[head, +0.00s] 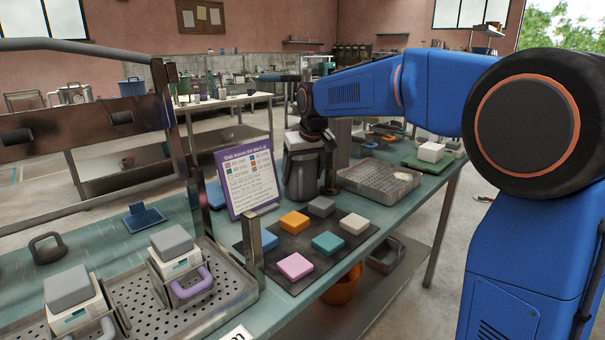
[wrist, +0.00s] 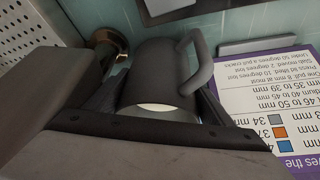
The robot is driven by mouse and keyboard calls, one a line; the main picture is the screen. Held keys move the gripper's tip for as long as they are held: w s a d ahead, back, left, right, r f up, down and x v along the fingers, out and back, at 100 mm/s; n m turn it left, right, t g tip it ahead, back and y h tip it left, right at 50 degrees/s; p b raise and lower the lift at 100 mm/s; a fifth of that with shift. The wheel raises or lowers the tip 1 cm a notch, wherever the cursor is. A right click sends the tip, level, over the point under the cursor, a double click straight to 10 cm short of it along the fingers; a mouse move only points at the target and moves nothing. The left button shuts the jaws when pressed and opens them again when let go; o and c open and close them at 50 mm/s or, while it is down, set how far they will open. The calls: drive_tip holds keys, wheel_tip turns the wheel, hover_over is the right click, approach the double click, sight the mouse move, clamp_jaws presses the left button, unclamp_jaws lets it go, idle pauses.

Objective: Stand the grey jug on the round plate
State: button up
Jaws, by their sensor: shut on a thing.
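The grey jug (head: 302,175) is at the back of the table, right of the purple-edged sign. My gripper (head: 316,134) is at its top and shut on it. In the wrist view the jug (wrist: 160,70) sits between the fingers (wrist: 155,110), with its looped handle at the upper right and a pale surface showing inside its mouth. It looks upright. I cannot tell whether its base touches the table. A small pale round disc (head: 402,177) lies in the perforated tray to the right; I cannot tell whether this is the round plate.
The perforated tray (head: 362,186) is close to the jug's right. The sign (head: 245,184) stands close on its left. A dark mat (head: 296,252) with several coloured blocks lies in front. A brass-coloured fitting (wrist: 109,42) is near the jug in the wrist view.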

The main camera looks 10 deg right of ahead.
drive_tip(key=o, duration=1.4)
drive_tip(key=v, duration=1.2)
drive_tip(key=shift+r, duration=0.15)
